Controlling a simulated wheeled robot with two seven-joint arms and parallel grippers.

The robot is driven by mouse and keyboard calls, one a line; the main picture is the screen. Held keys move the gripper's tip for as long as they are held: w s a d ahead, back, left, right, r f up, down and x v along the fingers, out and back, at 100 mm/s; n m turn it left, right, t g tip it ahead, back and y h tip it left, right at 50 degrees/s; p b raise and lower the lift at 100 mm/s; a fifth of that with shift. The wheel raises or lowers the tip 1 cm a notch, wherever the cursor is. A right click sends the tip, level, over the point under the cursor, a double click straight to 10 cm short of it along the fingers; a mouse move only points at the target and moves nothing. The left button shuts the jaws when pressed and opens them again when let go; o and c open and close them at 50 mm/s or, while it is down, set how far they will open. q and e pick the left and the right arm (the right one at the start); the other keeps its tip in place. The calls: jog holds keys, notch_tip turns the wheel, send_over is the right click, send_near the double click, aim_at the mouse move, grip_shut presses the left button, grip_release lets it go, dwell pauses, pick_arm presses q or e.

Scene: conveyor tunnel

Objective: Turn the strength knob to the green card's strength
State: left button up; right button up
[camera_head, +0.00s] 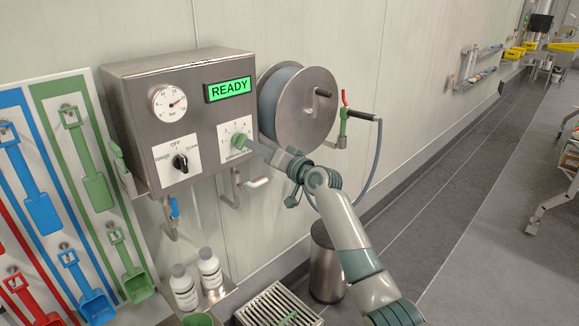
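The green strength knob (238,140) sits on a white dial plate with numbers, on the front of a steel control box (140,105). My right gripper (250,146) reaches in from the lower right, with its fingertips at the right side of the knob. I cannot tell whether the fingers are closed on the knob or only beside it. The knob's pointer is too small to read. I cannot make out a green card. My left gripper is not in view.
A black selector knob (181,162), a gauge (169,103) and a green READY display (228,90) share the box. A hose reel (305,110) is to the right. Coloured tool boards (45,88) hang left. Two white bottles (209,270) stand below.

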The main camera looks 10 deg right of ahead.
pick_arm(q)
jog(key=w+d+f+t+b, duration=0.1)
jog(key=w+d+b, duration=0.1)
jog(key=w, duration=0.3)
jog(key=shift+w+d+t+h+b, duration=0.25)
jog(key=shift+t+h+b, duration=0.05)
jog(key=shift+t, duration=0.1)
pick_arm(e)
jog(key=v, duration=1.2)
jog(key=shift+s+d, duration=0.2)
jog(key=shift+s, duration=0.05)
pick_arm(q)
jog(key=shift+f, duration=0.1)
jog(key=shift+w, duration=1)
